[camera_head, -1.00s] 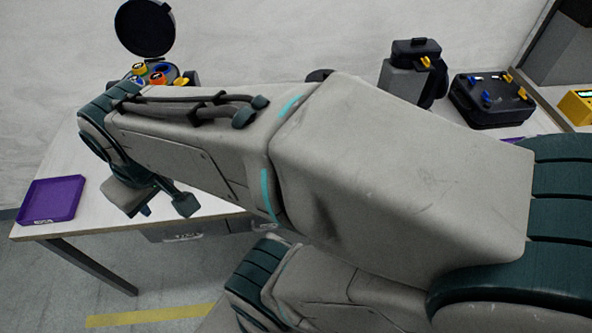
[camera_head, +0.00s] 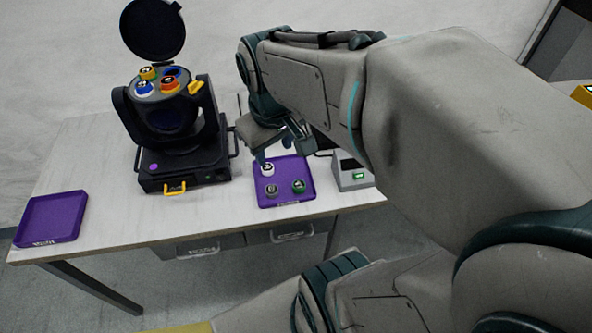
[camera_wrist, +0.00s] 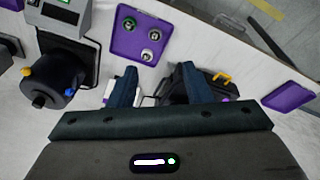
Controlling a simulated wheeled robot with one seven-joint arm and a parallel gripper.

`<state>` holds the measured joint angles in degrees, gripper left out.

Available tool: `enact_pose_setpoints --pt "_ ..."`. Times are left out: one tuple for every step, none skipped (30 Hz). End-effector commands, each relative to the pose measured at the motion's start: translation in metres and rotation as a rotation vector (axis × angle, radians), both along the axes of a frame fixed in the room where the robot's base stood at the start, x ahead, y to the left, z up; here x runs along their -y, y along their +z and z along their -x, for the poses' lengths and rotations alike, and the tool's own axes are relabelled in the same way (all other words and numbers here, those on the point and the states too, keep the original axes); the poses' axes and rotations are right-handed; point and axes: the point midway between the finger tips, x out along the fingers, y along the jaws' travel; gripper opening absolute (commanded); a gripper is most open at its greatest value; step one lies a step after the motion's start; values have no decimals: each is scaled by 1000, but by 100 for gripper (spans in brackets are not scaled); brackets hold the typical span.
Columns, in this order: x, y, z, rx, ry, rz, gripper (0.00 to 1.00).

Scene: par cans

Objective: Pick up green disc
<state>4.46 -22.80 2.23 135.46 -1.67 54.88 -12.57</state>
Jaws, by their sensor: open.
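The green disc (camera_head: 299,187) lies in the purple tray (camera_head: 284,201) on the table, at the tray's right side. A white disc (camera_head: 267,168) and a grey disc (camera_head: 271,190) lie in the same tray. In the wrist view the green disc (camera_wrist: 129,24) is at the upper left of the tray (camera_wrist: 123,46), beyond my fingertips. My gripper (camera_head: 274,156) is above the back of the tray, near the white disc in the picture. In the wrist view my gripper (camera_wrist: 158,71) has its two fingers wide apart with nothing between them.
A black lamp (camera_head: 187,162) with a raised round lid (camera_head: 152,28) and several coloured discs on top stands left of the tray. An empty purple tray (camera_head: 52,218) lies at the table's left end. A small grey box (camera_head: 350,180) with a green display stands just right of the disc tray.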

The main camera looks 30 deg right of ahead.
Motion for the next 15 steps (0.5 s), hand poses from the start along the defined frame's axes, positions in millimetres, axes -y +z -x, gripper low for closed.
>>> enact_pose_setpoints --pt "9 -28 -15 -41 42 19 45" --pt "14 -36 -22 -64 72 30 45" --pt "21 -47 -32 -94 115 43 45" --pt "27 -55 -39 -117 147 51 45" --pt "32 -64 -47 -139 177 57 45" --pt "40 -75 -56 -166 219 64 45" --pt "45 -83 -62 -187 248 67 45" --pt "50 -91 -68 -206 278 69 45" --pt "57 -102 -76 -230 314 71 45" --pt "62 -109 -81 -246 341 72 45" --pt "66 -115 -85 -262 365 72 45" --pt "72 -123 -91 -279 394 70 45" --pt "75 -129 -95 -289 415 68 45" --pt "78 -133 -97 -299 433 67 45" --pt "82 -138 -101 -311 452 65 45"
